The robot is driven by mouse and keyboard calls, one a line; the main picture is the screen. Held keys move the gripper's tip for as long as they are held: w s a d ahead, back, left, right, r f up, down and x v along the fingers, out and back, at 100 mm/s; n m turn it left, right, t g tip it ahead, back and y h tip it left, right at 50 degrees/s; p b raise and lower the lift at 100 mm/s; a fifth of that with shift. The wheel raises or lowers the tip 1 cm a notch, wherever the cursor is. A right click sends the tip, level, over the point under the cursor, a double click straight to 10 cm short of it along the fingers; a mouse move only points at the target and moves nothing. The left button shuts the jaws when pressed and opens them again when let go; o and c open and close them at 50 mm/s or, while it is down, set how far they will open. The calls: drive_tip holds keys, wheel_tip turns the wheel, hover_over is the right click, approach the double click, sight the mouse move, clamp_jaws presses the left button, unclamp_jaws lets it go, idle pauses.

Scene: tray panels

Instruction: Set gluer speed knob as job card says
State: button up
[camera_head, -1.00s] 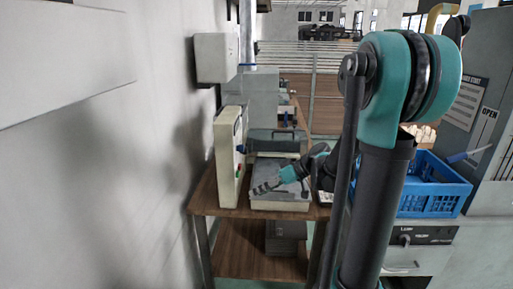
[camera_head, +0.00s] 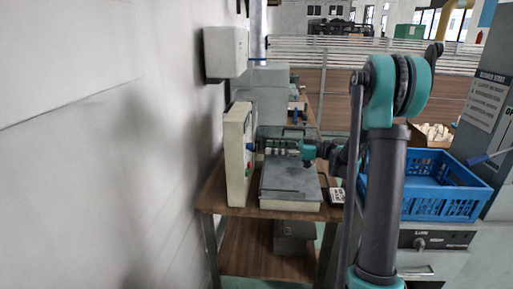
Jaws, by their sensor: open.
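The cream control panel (camera_head: 236,160) stands upright on the wooden bench, seen nearly edge-on. Small coloured parts show on its right face: a blue one (camera_head: 251,146), which may be a knob, and red and green ones (camera_head: 248,172) lower down. No knob setting is readable. My gripper (camera_head: 262,146) is open and points left at the panel, close to the blue part; I cannot tell if they touch. A grey-topped machine bed (camera_head: 291,185) lies below it. A small printed card (camera_head: 337,196) lies at the bench's right; its text is unreadable.
A blue crate (camera_head: 440,208) stands at right on a grey unit with another dark knob (camera_head: 419,243). A notice (camera_head: 486,100) hangs on the grey cabinet. A wall box (camera_head: 225,52) juts out above the panel. The wall runs close along the left.

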sight(250, 146)
drive_tip(key=a, duration=0.6)
drive_tip(key=shift+a, duration=0.35)
drive_tip(key=shift+w, duration=0.1)
drive_tip(key=shift+c, duration=0.5)
clamp_jaws()
